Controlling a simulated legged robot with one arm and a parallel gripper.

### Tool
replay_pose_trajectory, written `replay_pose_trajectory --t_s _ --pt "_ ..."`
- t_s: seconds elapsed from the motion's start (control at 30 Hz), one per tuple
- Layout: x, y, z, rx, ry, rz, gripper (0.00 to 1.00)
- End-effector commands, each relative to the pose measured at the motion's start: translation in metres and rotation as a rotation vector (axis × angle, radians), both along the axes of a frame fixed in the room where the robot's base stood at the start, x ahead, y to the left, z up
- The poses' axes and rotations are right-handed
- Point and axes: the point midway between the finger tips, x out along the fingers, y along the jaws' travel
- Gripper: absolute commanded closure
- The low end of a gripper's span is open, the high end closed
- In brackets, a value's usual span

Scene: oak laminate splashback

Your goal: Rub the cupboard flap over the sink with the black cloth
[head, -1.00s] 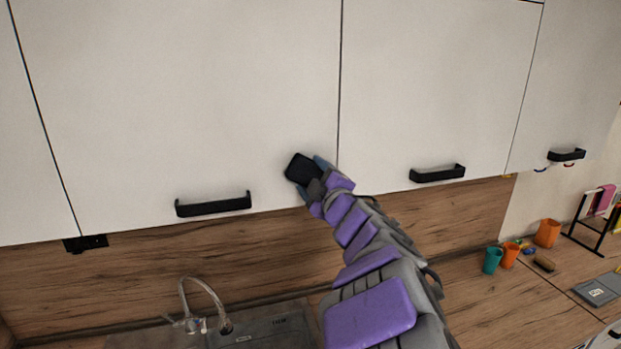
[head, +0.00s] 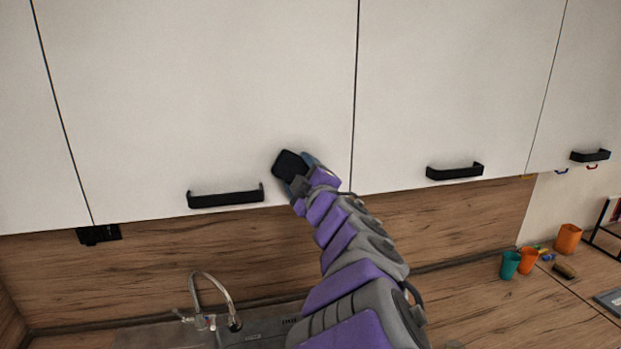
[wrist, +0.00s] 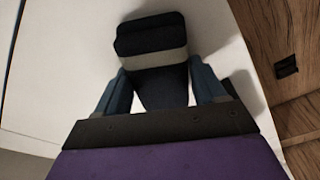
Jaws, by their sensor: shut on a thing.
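The white cupboard flap (head: 190,95) hangs over the sink, with a black bar handle (head: 225,197) near its lower edge. My gripper (head: 299,175) is at the lower right part of this flap, right of the handle. It is shut on the black cloth (head: 289,163), which looks like a dark pad. In the wrist view the cloth (wrist: 150,35) sits between the blue fingers of my gripper (wrist: 160,85), with a pale band across it. The cloth is against or very close to the white panel; I cannot tell whether it touches. The sink (head: 255,333) is partly hidden by my arm.
A curved tap (head: 215,290) rises below the flap. Neighbouring white flaps with handles (head: 455,172) lie to the right. A teal cup (head: 510,264), orange cups (head: 568,239) and a sponge (head: 564,271) stand on the counter at right.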

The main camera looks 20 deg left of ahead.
Motion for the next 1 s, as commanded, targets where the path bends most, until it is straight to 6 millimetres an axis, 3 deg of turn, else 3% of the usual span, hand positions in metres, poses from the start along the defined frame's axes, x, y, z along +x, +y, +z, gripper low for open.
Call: replay_pose_trajectory --t_s 0.2,0.57,1.0 --pt "-0.007 0.01 0.0 0.002 0.0 0.0 0.65" --pt "-0.01 0.004 0.001 0.002 0.0 -0.002 0.65" --pt "-0.042 -0.014 0.001 0.001 0.0 -0.003 0.65"
